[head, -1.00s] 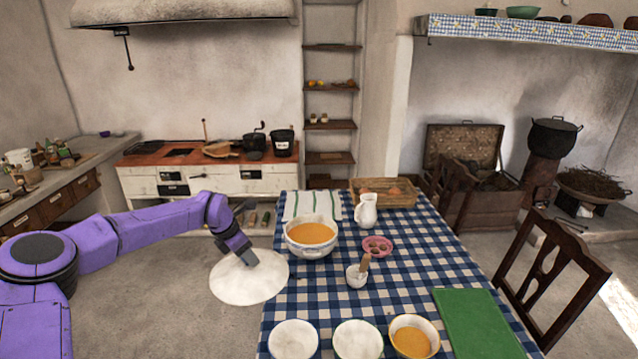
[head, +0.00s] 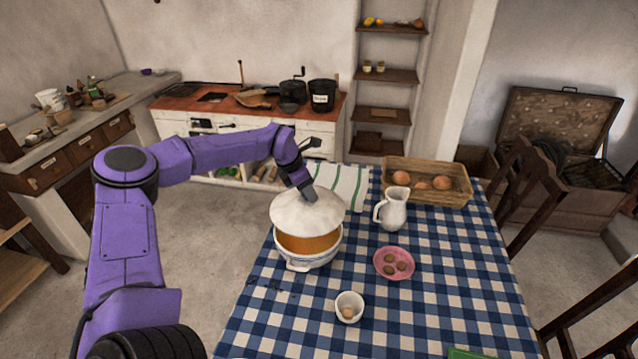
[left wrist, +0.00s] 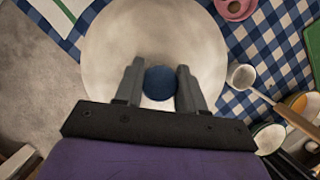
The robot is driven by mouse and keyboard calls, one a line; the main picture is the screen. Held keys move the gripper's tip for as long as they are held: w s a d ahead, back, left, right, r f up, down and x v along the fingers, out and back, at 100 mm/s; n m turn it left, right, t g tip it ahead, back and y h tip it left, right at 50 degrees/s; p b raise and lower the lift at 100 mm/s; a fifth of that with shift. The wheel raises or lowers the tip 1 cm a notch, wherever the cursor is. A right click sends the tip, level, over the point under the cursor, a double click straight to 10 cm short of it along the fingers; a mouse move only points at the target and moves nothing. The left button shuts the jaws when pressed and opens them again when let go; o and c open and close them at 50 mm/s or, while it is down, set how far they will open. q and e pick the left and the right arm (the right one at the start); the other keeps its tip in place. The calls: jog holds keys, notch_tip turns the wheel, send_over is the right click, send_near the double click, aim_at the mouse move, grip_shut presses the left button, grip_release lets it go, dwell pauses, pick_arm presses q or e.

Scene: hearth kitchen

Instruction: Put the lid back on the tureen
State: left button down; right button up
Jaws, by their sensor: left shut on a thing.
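The white tureen (head: 318,258) with a blue-lined rim stands near the left edge of the table, holding orange soup. My left gripper (head: 309,194) is shut on the knob of the white lid (head: 290,213). The lid is above the tureen, over its far part, and the soup shows below the lid's near edge. In the left wrist view the lid (left wrist: 110,50) fills the middle, with its blue knob (left wrist: 159,83) between the two fingers. The lid hides most of the tureen there. My right gripper is not in view.
On the checked table (head: 440,270), a white jug (head: 393,209) stands right of the tureen, near a pink dish (head: 394,263). A small white mortar (head: 349,307) is nearer. An egg basket (head: 452,190) and striped cloth (head: 350,185) lie behind.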

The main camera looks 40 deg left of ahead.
aim_at(304, 202)
pick_arm(q)
jog(key=shift+s+f, duration=0.2)
jog(key=shift+s, duration=0.1)
jog(key=shift+s+d+f+b, duration=0.2)
jog(key=shift+s+f+b, duration=0.2)
jog(key=shift+s+b, duration=0.3)
jog(key=b+x, duration=0.2)
jog(key=x, duration=0.2)
jog(key=shift+w+a+f, duration=0.1)
jog(key=shift+a+f, duration=0.05)
jog(key=shift+a+f+b, duration=0.1)
jog(key=shift+f+b, duration=0.25)
jog(key=shift+b, duration=0.05)
jog(key=shift+s+r, duration=0.25)
jog(key=shift+s, duration=0.15)
jog(key=shift+w+f, duration=0.1)
jog(key=shift+w, duration=0.1)
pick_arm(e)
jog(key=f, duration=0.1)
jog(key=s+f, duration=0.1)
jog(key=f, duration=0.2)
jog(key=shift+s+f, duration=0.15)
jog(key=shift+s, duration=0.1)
pick_arm(q)
jog(key=shift+s, duration=0.2)
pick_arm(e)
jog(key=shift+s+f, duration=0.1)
